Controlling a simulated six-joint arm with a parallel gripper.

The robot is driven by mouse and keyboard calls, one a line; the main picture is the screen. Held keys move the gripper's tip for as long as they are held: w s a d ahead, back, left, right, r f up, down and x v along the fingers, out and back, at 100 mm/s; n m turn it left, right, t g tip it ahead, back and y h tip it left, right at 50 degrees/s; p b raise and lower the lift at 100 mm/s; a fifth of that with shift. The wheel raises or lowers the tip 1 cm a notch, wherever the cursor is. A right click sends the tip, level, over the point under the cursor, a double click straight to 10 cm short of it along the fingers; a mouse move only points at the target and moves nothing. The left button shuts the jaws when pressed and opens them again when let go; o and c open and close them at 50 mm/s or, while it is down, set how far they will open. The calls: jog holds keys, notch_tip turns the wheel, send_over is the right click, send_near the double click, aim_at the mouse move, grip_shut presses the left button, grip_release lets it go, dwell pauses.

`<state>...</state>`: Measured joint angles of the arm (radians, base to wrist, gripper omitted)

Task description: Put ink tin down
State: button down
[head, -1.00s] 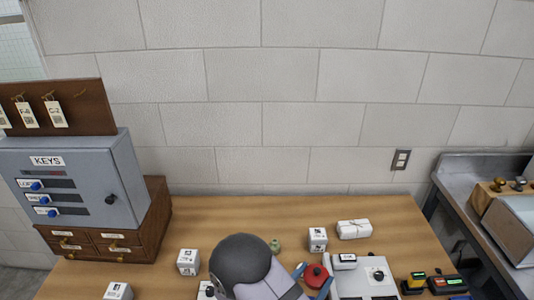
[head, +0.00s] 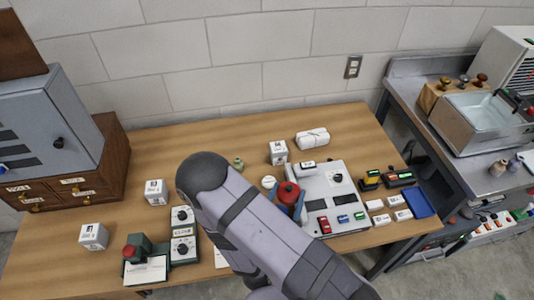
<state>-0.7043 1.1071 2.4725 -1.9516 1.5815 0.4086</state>
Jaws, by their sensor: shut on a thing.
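The ink tin appears to be the round red thing (head: 288,189) with a small knob on top, right of centre in the head view. My gripper (head: 287,203) is shut on it, with blue fingers at its sides. It is in front of the left edge of a pale grey panel unit (head: 337,178). I cannot tell whether the tin touches the surface under it. My grey arm crosses the lower middle of the view and hides part of the table.
On the wooden table (head: 225,137) stand white boxes (head: 278,152), a wrapped white parcel (head: 312,138), a small green item (head: 238,163) and dial boxes (head: 183,219). A blue tray (head: 419,203) lies at the right edge. The back middle of the table is clear.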

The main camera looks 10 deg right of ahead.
jog(key=shift+s+d+f+m+g+h, duration=0.15)
jog(key=shift+s+d+m+g+h, duration=0.05)
jog(key=shift+d+m+g+h, duration=0.5)
jog(key=shift+s+d+f+m+g+h, duration=0.1)
jog(key=shift+s+d+m+g+h, duration=0.1)
jog(key=shift+d+m+g+h, duration=0.5)
jog(key=shift+s+d+f+m+g+h, duration=0.2)
jog(key=shift+d+m+g+h, duration=0.3)
jog(key=shift+d+m+h, duration=0.3)
jog(key=s+a+f+n+t, duration=0.1)
jog(key=s+a+f, duration=0.1)
jog(key=s+a, duration=0.5)
jog(key=shift+s+a+f+y, duration=0.2)
jog(key=shift+a+f+y, duration=0.1)
jog(key=shift+f+y, duration=0.1)
jog(key=shift+f, duration=0.1)
notch_tip(320, 180, down, 10)
jog(key=b, duration=0.8)
jog(key=shift+r, duration=0.25)
jog(key=shift+f+b, duration=0.2)
jog(key=shift+b, duration=0.1)
jog(key=c, duration=0.7)
grip_release()
